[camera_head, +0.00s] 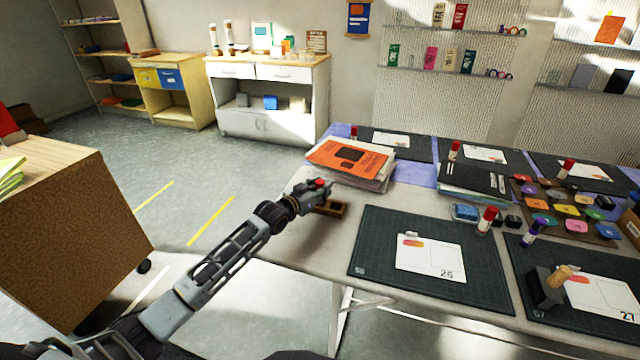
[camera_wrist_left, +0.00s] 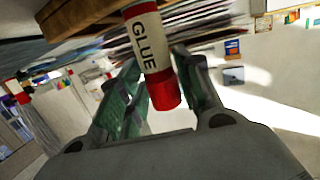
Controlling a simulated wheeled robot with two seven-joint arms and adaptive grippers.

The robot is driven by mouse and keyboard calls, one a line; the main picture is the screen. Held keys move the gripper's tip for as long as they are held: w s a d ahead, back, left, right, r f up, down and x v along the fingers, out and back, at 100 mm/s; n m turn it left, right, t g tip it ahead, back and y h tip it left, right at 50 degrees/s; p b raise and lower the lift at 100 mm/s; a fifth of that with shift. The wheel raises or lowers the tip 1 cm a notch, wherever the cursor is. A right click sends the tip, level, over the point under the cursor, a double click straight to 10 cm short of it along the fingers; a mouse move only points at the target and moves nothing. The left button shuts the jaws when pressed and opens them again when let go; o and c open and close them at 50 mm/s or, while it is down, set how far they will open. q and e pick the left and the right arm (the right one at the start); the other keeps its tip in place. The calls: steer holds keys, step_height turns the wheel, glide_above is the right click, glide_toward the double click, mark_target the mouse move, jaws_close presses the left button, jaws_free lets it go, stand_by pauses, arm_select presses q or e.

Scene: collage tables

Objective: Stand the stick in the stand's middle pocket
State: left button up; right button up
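The stick is a white glue stick with a red cap (camera_head: 319,183). In the left wrist view the glue stick (camera_wrist_left: 150,45) shows its GLUE label and lies between the fingers. My left gripper (camera_head: 314,193) is shut on it at the table's left edge. The stand (camera_head: 337,208) is a small brown wooden block on the table, just below and beside my gripper; part of it is hidden. A wooden edge of the stand (camera_wrist_left: 85,14) shows at the top of the wrist view. The stick's far end is out of sight, so I cannot tell whether it touches a pocket. My right gripper is not in view.
A stack of books and papers with an orange cover (camera_head: 350,155) lies just behind the stand. A dark cutting mat (camera_head: 375,255) with a card lies to its right. Other glue sticks (camera_head: 487,221), ink pads and a stamp (camera_head: 548,288) stand farther right.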

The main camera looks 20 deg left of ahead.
arm_select(q)
steer(key=shift+o, duration=0.7)
steer(key=shift+w+r, duration=0.15)
steer(key=shift+r, duration=0.95)
steer(key=shift+s+a, duration=0.15)
steer(key=shift+s, duration=0.2)
steer(key=shift+v, duration=1)
steer(key=shift+s+a, duration=0.15)
steer(key=shift+s, duration=0.15)
steer(key=shift+p+v, duration=0.4)
steer(key=shift+v, duration=1.6)
glide_toward(317, 184)
steer(key=shift+s+p, duration=0.2)
steer(key=shift+p, duration=0.1)
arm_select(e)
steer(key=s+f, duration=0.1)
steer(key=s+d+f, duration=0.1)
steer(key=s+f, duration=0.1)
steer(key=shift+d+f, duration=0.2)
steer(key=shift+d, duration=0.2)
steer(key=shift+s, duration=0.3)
